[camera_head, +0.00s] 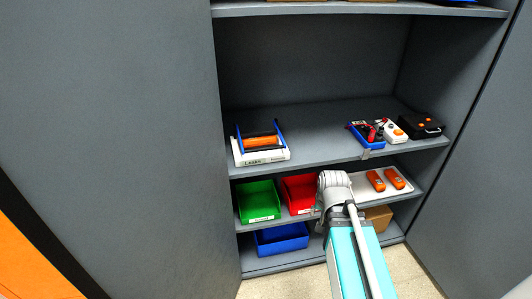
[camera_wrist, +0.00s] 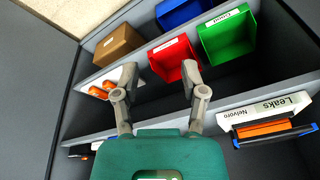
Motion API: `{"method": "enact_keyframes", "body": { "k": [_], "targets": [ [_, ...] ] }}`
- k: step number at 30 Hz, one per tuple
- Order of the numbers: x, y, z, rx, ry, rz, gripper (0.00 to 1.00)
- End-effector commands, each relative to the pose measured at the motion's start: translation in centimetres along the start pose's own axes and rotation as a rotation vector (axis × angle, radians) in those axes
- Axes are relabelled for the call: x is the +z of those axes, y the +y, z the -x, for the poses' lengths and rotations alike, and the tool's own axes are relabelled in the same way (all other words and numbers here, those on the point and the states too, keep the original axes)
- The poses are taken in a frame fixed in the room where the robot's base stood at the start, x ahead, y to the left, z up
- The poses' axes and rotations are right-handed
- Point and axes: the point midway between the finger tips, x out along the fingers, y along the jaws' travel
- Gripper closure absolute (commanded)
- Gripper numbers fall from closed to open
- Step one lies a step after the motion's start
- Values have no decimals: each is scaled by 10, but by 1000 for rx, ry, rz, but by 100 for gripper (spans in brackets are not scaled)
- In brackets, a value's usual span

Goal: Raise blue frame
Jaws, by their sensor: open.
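The blue frame (camera_head: 239,138) has blue ends around an orange roll and black bars. It lies on a white box (camera_head: 262,157) labelled "Leaks", at the left of the middle shelf. In the wrist view the blue frame (camera_wrist: 275,138) is at the right edge, beside the white box (camera_wrist: 265,112). My gripper (camera_wrist: 160,75) is open and empty, its two fingers spread in front of the red bin. It is apart from the blue frame. In the head view my arm mostly hides the gripper.
Below are a green bin (camera_head: 258,199), a red bin (camera_head: 298,193) and a blue bin (camera_head: 281,239). A blue tray (camera_head: 369,140) and a black box (camera_head: 421,125) stand at the middle shelf's right. That shelf's centre is clear. Cabinet doors flank both sides.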

Motion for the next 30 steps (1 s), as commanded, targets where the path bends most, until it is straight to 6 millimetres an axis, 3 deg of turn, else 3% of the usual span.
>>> {"method": "enact_keyframes", "body": {
  "k": [1, 6, 15, 21, 30],
  "targets": [
    [-9, -11, -10, -23, 53, -48, 45],
    [-45, -50, -23, -148, 247, -255, 45],
    [-97, -125, -20, -515, 501, -630, 45],
    [-116, -167, -4, -800, 574, -834, 45],
    [-125, -194, 15, -1034, 583, -972, 45]
  ]
}}
